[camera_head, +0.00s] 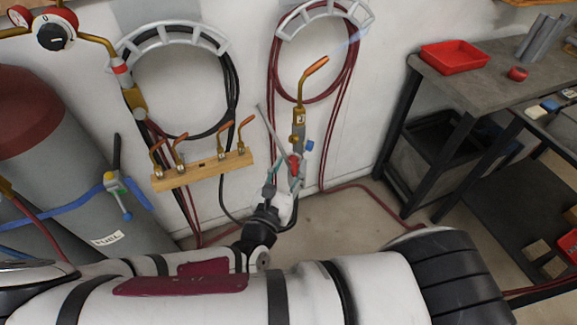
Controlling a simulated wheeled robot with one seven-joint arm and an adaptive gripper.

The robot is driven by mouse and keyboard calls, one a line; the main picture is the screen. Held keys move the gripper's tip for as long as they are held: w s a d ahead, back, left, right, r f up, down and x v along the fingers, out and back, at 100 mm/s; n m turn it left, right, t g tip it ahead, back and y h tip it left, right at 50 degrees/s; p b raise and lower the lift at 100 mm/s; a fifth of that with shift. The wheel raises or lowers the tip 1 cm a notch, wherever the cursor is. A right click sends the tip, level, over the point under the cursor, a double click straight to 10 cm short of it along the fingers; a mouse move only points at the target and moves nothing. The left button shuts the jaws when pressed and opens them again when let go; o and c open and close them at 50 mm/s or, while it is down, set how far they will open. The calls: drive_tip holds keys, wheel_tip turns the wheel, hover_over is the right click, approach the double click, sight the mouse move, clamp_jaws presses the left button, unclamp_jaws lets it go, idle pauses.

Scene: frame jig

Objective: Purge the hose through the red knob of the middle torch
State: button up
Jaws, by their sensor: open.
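A brass torch (298,118) with a bent copper tip stands upright against the white wall, in front of a coil of dark red hose. A faint bluish streak shows beside its tip. A blue knob (309,146) sits on its right side and a red knob (294,164) low on its body. My gripper (287,172) is open at the torch's lower body, close around the red knob. Its fingers partly hide the knob, and I cannot tell whether they touch it. Another torch (137,102) hangs to the left. I cannot tell from this view which torch is the middle one.
A wooden rack (205,173) with several copper tips is on the wall, left of my gripper. Grey cylinders (75,150) stand at the left. A workbench (478,85) with a red tray (454,57) is at the right. Red hose (365,186) runs along the floor.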

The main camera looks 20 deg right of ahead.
drive_tip(key=shift+w+d, duration=0.35)
clamp_jaws()
